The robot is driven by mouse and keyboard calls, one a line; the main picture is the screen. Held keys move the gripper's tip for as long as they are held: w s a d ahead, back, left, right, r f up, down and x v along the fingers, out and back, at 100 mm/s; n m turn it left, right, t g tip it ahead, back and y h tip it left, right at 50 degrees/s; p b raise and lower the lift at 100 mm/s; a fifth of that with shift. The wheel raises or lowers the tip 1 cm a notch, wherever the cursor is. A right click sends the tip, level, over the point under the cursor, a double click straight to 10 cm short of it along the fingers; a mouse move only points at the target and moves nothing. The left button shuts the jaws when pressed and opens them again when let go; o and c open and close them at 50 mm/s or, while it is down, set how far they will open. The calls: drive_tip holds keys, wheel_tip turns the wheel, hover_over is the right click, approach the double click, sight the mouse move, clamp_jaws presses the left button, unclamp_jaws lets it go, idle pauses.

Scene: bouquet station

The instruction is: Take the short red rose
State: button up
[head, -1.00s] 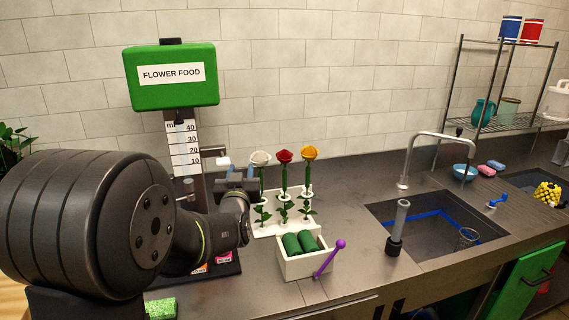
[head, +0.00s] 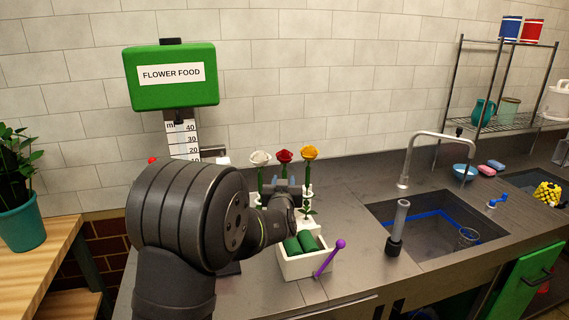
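A red rose (head: 284,156) stands upright in the middle of the white flower rack (head: 311,229), between a white rose (head: 260,158) and an orange-yellow rose (head: 309,153). Its lower stem is hidden by my gripper (head: 283,182). The gripper is in front of the rack, below the red bloom, and points away from the camera. I cannot tell whether its fingers touch the stem or how far apart they are. A small red shape (head: 152,160) shows at the left above my arm; I cannot tell what it is.
The green flower food dispenser (head: 171,93) stands behind left. The sink (head: 440,229) is right. A potted plant (head: 20,215) stands far left.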

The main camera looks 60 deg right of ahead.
sight(284, 175)
drive_tip(key=shift+f+x, duration=0.15)
drive_tip(key=shift+x, duration=1.5)
drive_tip(key=shift+f+x, duration=0.15)
drive_tip(key=shift+x, duration=1.45)
drive_tip(key=shift+c, duration=0.3)
clamp_jaws()
